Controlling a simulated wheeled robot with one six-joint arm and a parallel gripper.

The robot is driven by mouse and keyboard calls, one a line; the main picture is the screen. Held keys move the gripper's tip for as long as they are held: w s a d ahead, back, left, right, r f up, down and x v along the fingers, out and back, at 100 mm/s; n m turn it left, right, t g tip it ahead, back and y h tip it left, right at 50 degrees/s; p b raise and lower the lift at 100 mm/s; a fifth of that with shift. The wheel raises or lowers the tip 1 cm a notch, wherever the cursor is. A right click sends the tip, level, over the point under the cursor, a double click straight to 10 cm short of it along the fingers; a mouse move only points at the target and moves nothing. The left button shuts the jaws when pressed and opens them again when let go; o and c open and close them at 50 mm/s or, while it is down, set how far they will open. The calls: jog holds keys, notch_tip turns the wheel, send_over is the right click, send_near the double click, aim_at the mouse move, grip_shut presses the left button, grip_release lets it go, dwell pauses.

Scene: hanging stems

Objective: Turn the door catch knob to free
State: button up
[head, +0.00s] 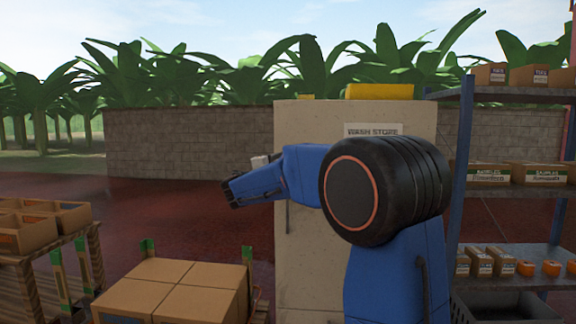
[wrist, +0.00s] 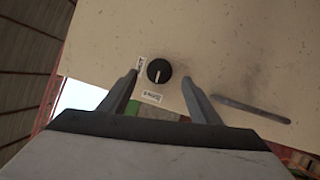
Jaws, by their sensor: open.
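The door catch knob (wrist: 158,71) is round and black with a pale pointer line, on the pale door (wrist: 225,50) in the wrist view. The pointer lies roughly up and down in the picture. One small label (wrist: 140,66) is beside the knob and another (wrist: 152,97) is below it; I cannot read them surely. My gripper (wrist: 159,79) is open, its fingers on either side of the knob with gaps; I cannot tell its distance from the door. In the head view my gripper (head: 230,193) is left of the pale wash store cabinet (head: 310,125), and the knob is hidden.
A dark bar handle (wrist: 250,109) is on the door right of the knob in the wrist view. Shelving (head: 466,150) with boxes stands right of the cabinet. Cardboard boxes (head: 175,290) stand front left. A block wall (head: 190,145) runs behind, with open red ground before it.

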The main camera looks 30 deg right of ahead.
jog(key=v, duration=1.2)
jog(key=shift+a, duration=0.25)
jog(key=shift+s+f, duration=0.1)
jog(key=shift+s, duration=0.05)
jog(key=s+d+f+m+g+y, duration=0.25)
jog(key=s+f, duration=0.45)
jog(key=s, duration=0.4)
jog(key=s+d+f+m+g+y, duration=0.2)
jog(key=s+d+f+g+y, duration=0.15)
jog(key=s+f, duration=0.55)
jog(key=s+a+f+m+y, duration=0.2)
jog(key=s+a+f+y, duration=0.3)
jog(key=s, duration=0.6)
jog(key=s+a+f+m+y, duration=0.1)
jog(key=s+a+f+y, duration=0.4)
jog(key=s+a+f, duration=0.3)
jog(key=s+f, duration=0.1)
jog(key=s, duration=0.3)
jog(key=shift+f+m, duration=0.15)
jog(key=shift+m, duration=0.2)
